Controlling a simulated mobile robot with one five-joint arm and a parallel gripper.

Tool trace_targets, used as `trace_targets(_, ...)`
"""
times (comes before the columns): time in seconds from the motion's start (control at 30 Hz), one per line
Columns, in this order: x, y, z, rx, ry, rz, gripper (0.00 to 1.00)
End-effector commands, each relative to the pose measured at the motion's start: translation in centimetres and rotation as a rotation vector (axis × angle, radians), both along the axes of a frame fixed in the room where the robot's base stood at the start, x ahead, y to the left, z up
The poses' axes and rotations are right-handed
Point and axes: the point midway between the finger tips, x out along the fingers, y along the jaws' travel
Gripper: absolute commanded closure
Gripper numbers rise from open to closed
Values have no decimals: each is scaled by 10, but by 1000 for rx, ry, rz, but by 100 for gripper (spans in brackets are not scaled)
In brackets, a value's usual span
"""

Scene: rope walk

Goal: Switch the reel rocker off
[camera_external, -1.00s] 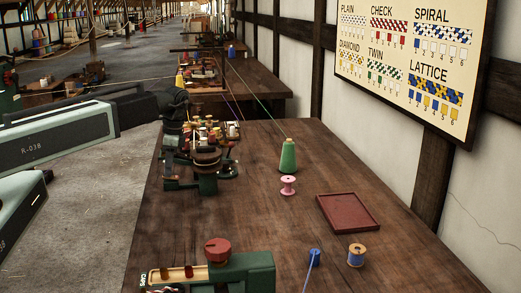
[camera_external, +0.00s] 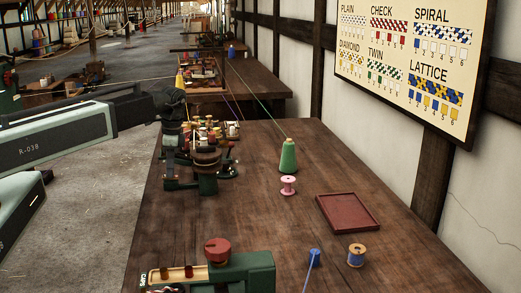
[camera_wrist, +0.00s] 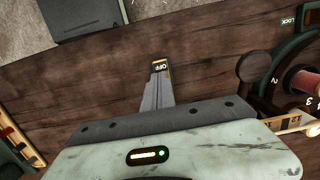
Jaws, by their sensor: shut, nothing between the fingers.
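In the wrist view, a small dark plate (camera_wrist: 160,67) with a yellowish edge and the word OFF shows just past the tips of my gripper (camera_wrist: 158,82). It seems to be part of the reel rocker. The rest of it is hidden behind my fingers, so I cannot tell its tilt or whether the tips touch it. My gripper is shut and empty. In the external view my dark wrist (camera_external: 171,105) points down beside the green braiding machine (camera_external: 208,183) on the left side of the table. The rocker cannot be made out there.
On the wooden table (camera_external: 255,215) stand a green cone (camera_external: 288,156), a pink spool (camera_external: 288,185), a red tray (camera_external: 347,212), two blue spools and a green box with a red knob (camera_external: 217,249). Thin threads run above the machine. The table's middle is clear.

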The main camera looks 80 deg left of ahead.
Motion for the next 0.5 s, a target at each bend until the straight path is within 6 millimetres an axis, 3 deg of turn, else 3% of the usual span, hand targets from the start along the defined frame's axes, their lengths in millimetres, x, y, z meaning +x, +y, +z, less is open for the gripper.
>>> trace_targets(0.27,5,0,11,3,-13,-2,100)
trace_targets(0.5,2,-2,57,3,-7,0,100)
